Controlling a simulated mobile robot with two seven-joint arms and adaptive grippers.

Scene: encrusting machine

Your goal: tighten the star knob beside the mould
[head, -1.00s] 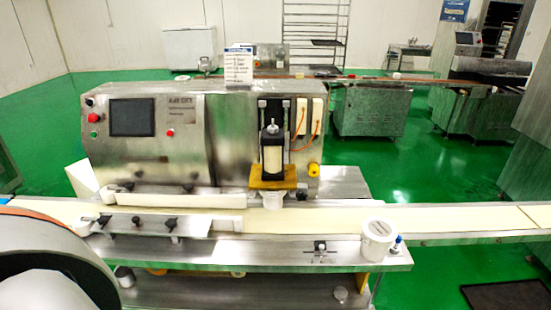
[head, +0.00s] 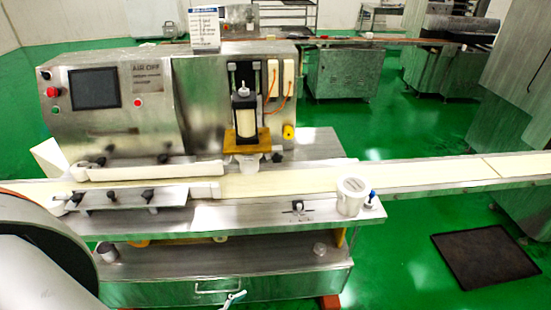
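The mould unit (head: 246,122), a black-framed block with a pale centre and a yellow-brown plate below, is on the front of the steel encrusting machine (head: 130,105). A small yellow knob (head: 288,131) is on the machine face just right of it; its star shape is too small to make out. A large grey and white rounded shape fills the lower left corner.
A pale conveyor belt (head: 300,180) runs across in front of the machine. A white tub (head: 352,197) and a small blue-topped item (head: 372,198) stand on the front ledge. A drawer (head: 170,290) is below. A dark mat (head: 487,256) lies on the open green floor at right.

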